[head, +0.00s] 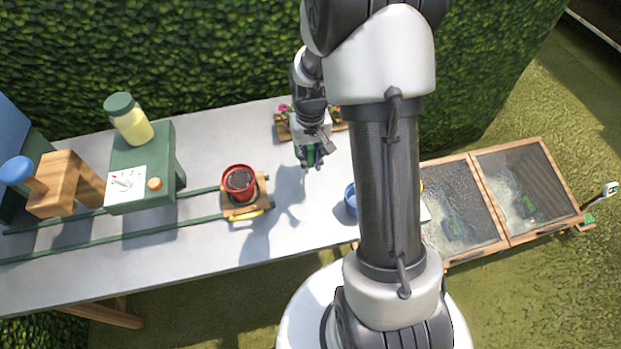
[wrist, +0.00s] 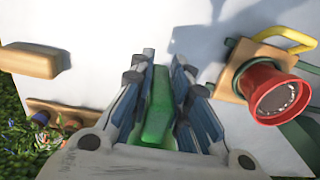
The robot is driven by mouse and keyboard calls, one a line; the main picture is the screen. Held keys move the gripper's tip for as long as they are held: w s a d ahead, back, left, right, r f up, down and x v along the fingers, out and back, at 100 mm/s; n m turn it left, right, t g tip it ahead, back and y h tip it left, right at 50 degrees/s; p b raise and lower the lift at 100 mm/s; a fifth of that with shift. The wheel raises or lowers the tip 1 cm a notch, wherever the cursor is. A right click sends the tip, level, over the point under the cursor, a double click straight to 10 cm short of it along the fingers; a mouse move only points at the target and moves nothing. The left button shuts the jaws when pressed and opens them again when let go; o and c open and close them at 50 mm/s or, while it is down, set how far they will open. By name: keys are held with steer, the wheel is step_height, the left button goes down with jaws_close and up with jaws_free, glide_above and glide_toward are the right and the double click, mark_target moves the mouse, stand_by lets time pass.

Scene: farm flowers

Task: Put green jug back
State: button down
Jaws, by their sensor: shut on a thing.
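My gripper (head: 309,157) is above the white table, right of the red pot, and is shut on the green jug (head: 312,152). In the wrist view the green jug (wrist: 157,105) shows as a green strip between the two fingers of my gripper (wrist: 160,85). Most of the jug is hidden by the fingers. I cannot tell whether it touches the table.
A red pot (head: 239,181) with soil stands on a wooden carriage on green rails. A green machine (head: 141,165) with a yellow jar is at left. A blue pot (head: 351,199) is partly behind my arm. Flowers (head: 283,118) stand by the hedge. The table between is clear.

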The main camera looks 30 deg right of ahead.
steer(key=shift+f+b, duration=1.05)
steer(key=shift+f, duration=2.8)
steer(key=shift+f, duration=0.2)
steer(key=c, duration=1.5)
jaws_free()
steer(key=shift+c, duration=0.2)
steer(key=shift+r, duration=0.1)
